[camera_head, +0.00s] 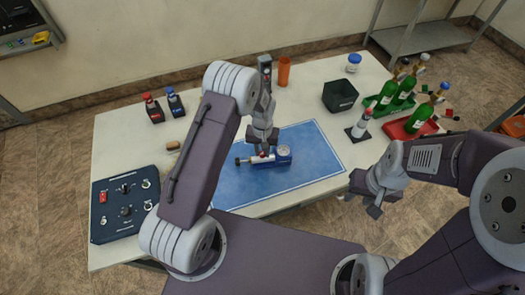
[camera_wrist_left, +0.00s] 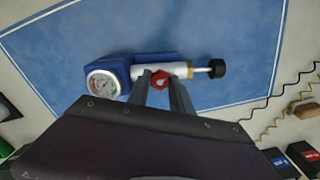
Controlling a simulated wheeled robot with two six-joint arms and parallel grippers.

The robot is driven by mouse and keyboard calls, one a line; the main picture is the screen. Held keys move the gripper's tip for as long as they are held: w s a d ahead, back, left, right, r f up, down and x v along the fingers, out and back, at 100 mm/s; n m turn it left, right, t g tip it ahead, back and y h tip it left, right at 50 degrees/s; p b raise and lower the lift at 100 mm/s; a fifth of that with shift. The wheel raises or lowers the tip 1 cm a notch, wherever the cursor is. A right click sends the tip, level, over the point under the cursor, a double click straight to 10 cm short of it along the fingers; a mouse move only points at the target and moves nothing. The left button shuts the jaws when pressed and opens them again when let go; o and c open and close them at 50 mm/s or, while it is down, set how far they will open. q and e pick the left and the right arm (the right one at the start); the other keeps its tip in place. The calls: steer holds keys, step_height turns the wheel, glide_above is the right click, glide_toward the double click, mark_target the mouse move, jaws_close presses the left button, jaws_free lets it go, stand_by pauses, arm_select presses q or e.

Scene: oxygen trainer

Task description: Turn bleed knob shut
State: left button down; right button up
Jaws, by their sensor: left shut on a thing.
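A blue device with a round white dial gauge (camera_head: 284,152) and a silver cylinder lies on the blue mat (camera_head: 225,180). In the left wrist view the gauge (camera_wrist_left: 103,83) is at left and a black-ended rod (camera_wrist_left: 216,68) at right. The red bleed knob (camera_wrist_left: 160,80) sits on the cylinder between them. My left gripper (camera_head: 264,150) reaches down over the device. In the wrist view its fingers are on both sides of the red knob, shut on it. My right gripper (camera_head: 372,196) hangs off the table's right front edge, away from the device; its finger gap is unclear.
A dark control panel (camera_head: 125,205) sits at the table's left. Red and blue-topped small items (camera_head: 153,108) stand behind it. An orange cup (camera_head: 284,70), a black bin (camera_head: 340,95) and green bottles (camera_head: 388,93) stand at the back and right. The mat around the device is clear.

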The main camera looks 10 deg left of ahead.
mark_target(262, 153)
stand_by(0.8)
arm_select(q)
steer(key=c, duration=1.1)
jaws_free()
steer(key=shift+c, duration=0.2)
steer(key=shift+r, duration=0.15)
step_height(262, 153, up, 10)
steer(key=n+p, duration=0.3)
steer(key=n, duration=0.1)
step_height(262, 153, down, 10)
steer(key=n+p, duration=0.2)
steer(key=shift+p, duration=0.35)
